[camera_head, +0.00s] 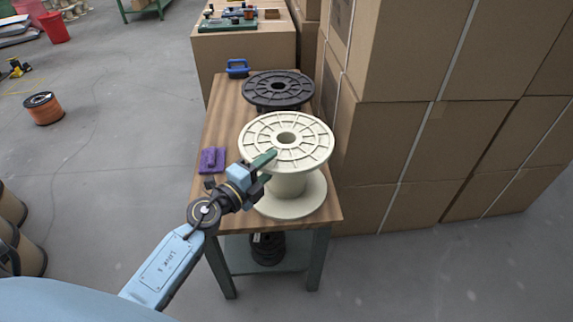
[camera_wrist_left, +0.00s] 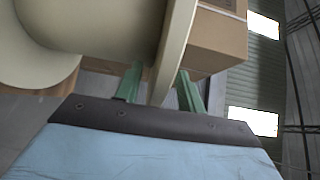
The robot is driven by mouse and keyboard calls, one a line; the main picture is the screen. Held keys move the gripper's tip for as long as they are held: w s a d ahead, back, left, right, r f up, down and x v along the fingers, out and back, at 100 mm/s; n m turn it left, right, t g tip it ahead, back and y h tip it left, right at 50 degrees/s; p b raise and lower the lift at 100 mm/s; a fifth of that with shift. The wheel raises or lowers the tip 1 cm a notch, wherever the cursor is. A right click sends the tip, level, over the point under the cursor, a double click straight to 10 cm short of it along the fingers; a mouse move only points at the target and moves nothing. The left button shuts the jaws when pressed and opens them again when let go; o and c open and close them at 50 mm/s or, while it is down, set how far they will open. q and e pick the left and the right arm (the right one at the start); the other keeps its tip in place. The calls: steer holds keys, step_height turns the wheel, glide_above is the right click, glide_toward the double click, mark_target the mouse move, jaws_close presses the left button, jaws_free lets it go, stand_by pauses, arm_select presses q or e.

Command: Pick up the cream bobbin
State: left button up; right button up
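The cream bobbin (camera_head: 290,180) stands upright on the wooden table, with a wide ribbed top flange and a lower flange. My left gripper (camera_head: 266,164) is at the left front rim of its top flange. In the left wrist view, the cream bobbin (camera_wrist_left: 170,50) fills the upper left. The green fingers of my left gripper (camera_wrist_left: 160,88) are apart, one on each side of the flange edge. A gap shows between the flange and the right finger. My right gripper is in neither view.
A black spool (camera_head: 277,88) stands behind the cream bobbin on the table (camera_head: 228,125). A purple object (camera_head: 211,160) and a blue padlock-shaped object (camera_head: 237,68) lie on the table's left side. Stacked cardboard boxes (camera_head: 385,140) stand close on the right. Open floor lies left.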

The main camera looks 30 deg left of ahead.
arm_select(q)
steer(key=shift+w+d, duration=0.15)
steer(key=shift+w, duration=0.45)
jaws_close()
stand_by(0.9)
steer(key=shift+r, duration=0.1)
